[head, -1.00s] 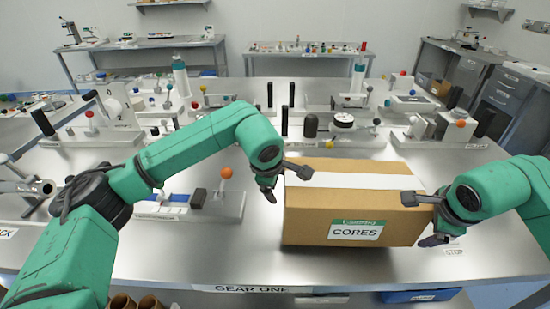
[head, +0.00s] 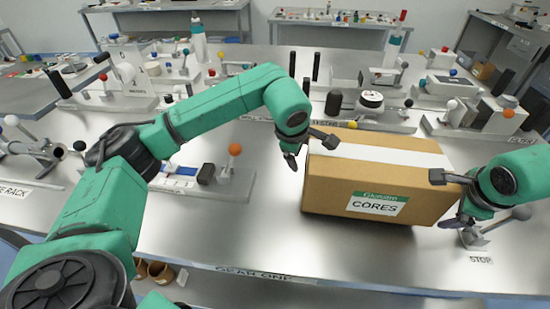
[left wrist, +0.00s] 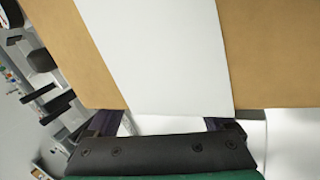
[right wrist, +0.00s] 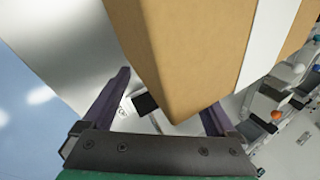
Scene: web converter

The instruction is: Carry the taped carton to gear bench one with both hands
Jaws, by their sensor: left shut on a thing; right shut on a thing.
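The brown taped carton (head: 375,190), with a white tape strip on top and a green and white CORES label, is upright at gear bench one (head: 250,235), over its front right part. I cannot tell whether its base touches the top. My left gripper (head: 306,150) is shut on the carton's left side. My right gripper (head: 450,198) is shut on its right side. The left wrist view shows the carton (left wrist: 265,60) and tape close up. The right wrist view shows a carton corner (right wrist: 180,60) between the fingers. The bench's front edge reads GEAR ONE.
A fixture with an orange knob (head: 235,150) stands left of the carton. A black cylinder (head: 333,102) and other fixtures stand behind it. A grey-knobbed lever (head: 520,212) is near the STOP label at right. Bare steel lies in front of the carton.

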